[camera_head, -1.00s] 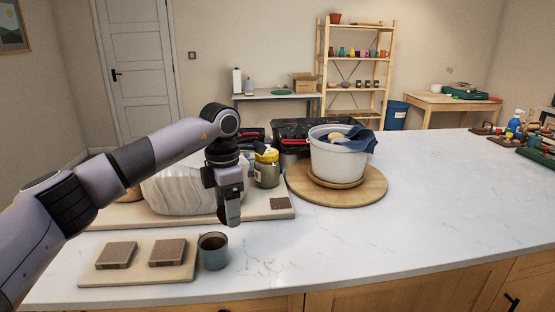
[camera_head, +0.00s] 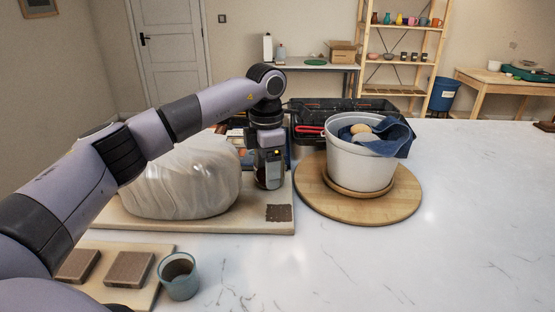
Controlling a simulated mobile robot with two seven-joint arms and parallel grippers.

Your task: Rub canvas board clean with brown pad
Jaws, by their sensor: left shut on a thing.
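The beige canvas board (camera_head: 252,217) lies on the counter under a large wrapped pale bundle. A dark brown square patch (camera_head: 279,213) is on its front right corner. My left gripper (camera_head: 268,187) points down over the board's right part, beside the bundle and behind the patch. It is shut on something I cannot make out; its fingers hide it. Two brown pads, one at the left (camera_head: 78,266) and one at the right (camera_head: 130,269), lie on a smaller board at the front left. My right gripper is not in view.
A blue-grey cup (camera_head: 178,276) stands beside the small board. A white bucket (camera_head: 361,164) with a blue cloth over its rim stands on a round wooden board (camera_head: 407,205). A black toolbox (camera_head: 340,113) is behind. The counter's right side is clear.

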